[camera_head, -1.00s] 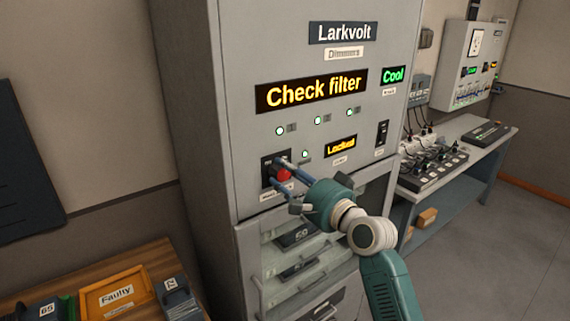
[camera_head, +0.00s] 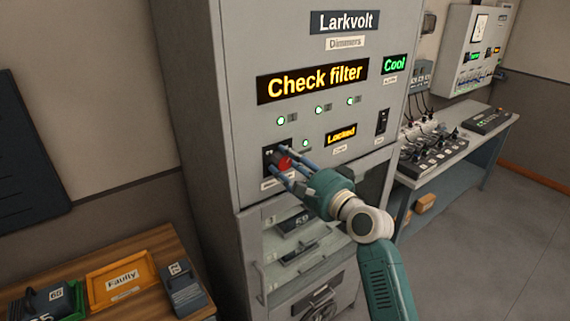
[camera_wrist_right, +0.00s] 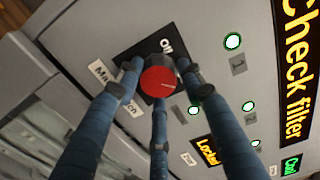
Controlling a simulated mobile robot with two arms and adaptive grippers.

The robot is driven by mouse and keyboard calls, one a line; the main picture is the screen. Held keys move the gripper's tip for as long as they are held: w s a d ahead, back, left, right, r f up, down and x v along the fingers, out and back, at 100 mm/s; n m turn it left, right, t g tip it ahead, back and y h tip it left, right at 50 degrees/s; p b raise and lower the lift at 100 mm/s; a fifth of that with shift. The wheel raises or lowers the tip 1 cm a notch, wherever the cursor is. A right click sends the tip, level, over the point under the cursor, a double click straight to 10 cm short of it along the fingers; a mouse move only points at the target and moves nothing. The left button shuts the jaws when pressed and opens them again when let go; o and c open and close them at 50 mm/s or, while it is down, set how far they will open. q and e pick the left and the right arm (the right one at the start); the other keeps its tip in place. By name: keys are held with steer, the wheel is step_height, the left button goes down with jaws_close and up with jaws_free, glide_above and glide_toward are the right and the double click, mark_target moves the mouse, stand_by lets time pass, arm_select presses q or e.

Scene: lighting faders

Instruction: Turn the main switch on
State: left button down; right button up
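The main switch is a red round knob (camera_head: 285,163) on a black plate (camera_wrist_right: 133,58) on the front of the grey Larkvolt cabinet. In the right wrist view the knob (camera_wrist_right: 158,79) shows a short pale mark on its face, and "ON" is printed on the plate. My right gripper (camera_wrist_right: 158,82) has its three blue fingers spread around the knob, with the tips close to its sides. Narrow gaps seem to remain, and firm contact cannot be made out. It also shows in the head view (camera_head: 282,163). My left gripper is out of view.
The cabinet displays read "Check filter" (camera_head: 312,82), "Locked" (camera_head: 341,134) and "Cool" (camera_head: 395,64). Several green lamps are lit. A black rocker switch (camera_head: 382,121) sits right of the knob. An orange "Faulty" tray (camera_head: 122,278) lies on the wooden table at lower left.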

steer(key=shift+o, duration=1.4)
steer(key=shift+w+d+r, duration=0.15)
steer(key=shift+d+r, duration=0.05)
steer(key=shift+d, duration=0.05)
steer(key=shift+d+f, duration=0.1)
steer(key=shift+f, duration=0.05)
steer(key=v, duration=1.2)
steer(key=shift+f, duration=0.15)
